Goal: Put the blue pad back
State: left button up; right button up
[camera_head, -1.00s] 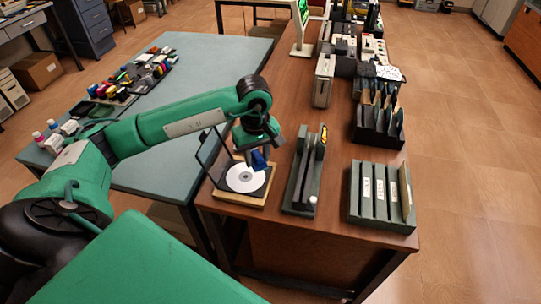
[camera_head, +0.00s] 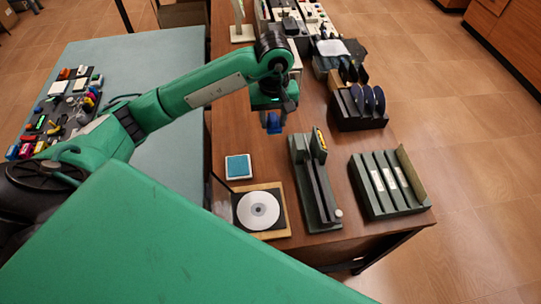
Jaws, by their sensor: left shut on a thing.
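My left gripper (camera_head: 272,110) hangs above the brown bench, behind the disc and the rail stand. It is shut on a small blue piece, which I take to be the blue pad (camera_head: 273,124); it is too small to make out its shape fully. A square tray with a white rim and a teal face (camera_head: 238,167) lies on the bench, left of and below the gripper in the picture. A white disc (camera_head: 258,210) lies on a black square on a wooden board, in front of that tray. My right gripper is not in view.
A dark green rail stand (camera_head: 314,185) stands right of the disc. A slotted rack (camera_head: 386,183) and a holder with dark round discs (camera_head: 358,108) stand further right. Small colourful items (camera_head: 62,108) crowd the teal table at left. Bare bench lies around the teal-faced tray.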

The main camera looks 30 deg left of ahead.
aim_at(273, 166)
pick_arm(q)
notch_tip(273, 166, down, 18)
jog(key=p, duration=0.4)
jog(key=shift+s+p, duration=0.1)
jog(key=shift+p, duration=0.2)
jog(key=shift+f, duration=0.35)
jog(key=shift+f, duration=0.2)
jog(key=o, duration=1)
jog(key=shift+c, duration=0.2)
jog(key=shift+r, duration=0.1)
